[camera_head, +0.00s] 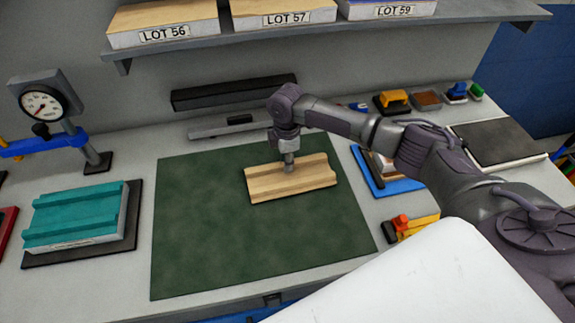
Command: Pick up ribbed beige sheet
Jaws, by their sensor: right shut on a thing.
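The ribbed beige sheet (312,179) is over the green mat (210,227), right of the mat's middle. Its raised ribs run along its length. My right gripper (288,167) comes down onto the sheet from above and is shut on it near its middle. The fingertips are small here and partly hidden against the sheet. I cannot tell whether the sheet touches the mat or is slightly above it. My left gripper is not in view.
A teal ribbed panel (75,213) lies on a dark board at left, near a dial gauge (42,103). A blue tray (383,183) and a yellow tool (412,227) stand right of the mat. A shelf with lot boxes (285,14) hangs above. The mat's left and front are clear.

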